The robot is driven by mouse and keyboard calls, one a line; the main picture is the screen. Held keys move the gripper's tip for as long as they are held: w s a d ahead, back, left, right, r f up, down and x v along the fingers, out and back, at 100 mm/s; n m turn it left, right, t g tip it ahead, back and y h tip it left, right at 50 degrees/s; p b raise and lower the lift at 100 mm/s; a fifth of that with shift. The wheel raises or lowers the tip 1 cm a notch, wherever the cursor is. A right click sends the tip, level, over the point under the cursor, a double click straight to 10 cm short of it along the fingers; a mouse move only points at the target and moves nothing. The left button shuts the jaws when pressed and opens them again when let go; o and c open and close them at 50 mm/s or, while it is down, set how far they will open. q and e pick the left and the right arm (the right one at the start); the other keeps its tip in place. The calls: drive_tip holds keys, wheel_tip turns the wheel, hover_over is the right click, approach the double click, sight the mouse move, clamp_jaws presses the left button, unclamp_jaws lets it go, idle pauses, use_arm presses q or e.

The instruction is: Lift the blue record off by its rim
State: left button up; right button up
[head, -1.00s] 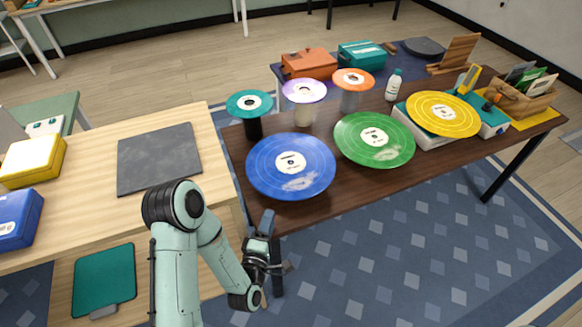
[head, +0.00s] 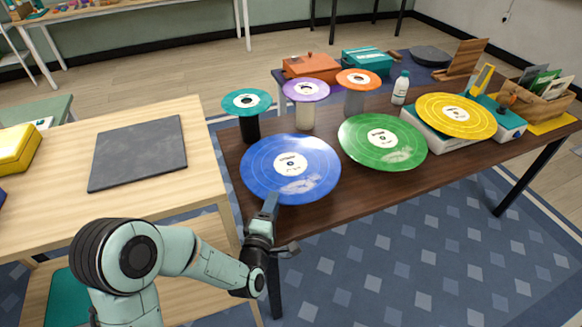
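The blue record (head: 262,174) lies level at the near left of the dark wooden table, with a white label and a pale scuffed patch. What it rests on is hidden beneath it. My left gripper (head: 270,205) is at the record's near rim, its fingertips pointing up towards it from the front. The fingers overlap in this view, so I cannot tell whether they touch the rim or how far apart they are. My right gripper is not in view.
A green record (head: 360,138) lies close to the right of the blue one. Small teal (head: 235,104), purple (head: 292,86) and orange (head: 345,75) discs top cylinders behind. A yellow record (head: 440,108) sits on a player. A pale table (head: 75,213) with a grey slab (head: 140,152) stands left.

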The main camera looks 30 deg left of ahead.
sight(278, 190)
use_arm(q)
drive_tip(key=x, duration=0.5)
drive_tip(key=shift+w+a, duration=0.1)
drive_tip(key=shift+w, duration=0.1)
clamp_jaws()
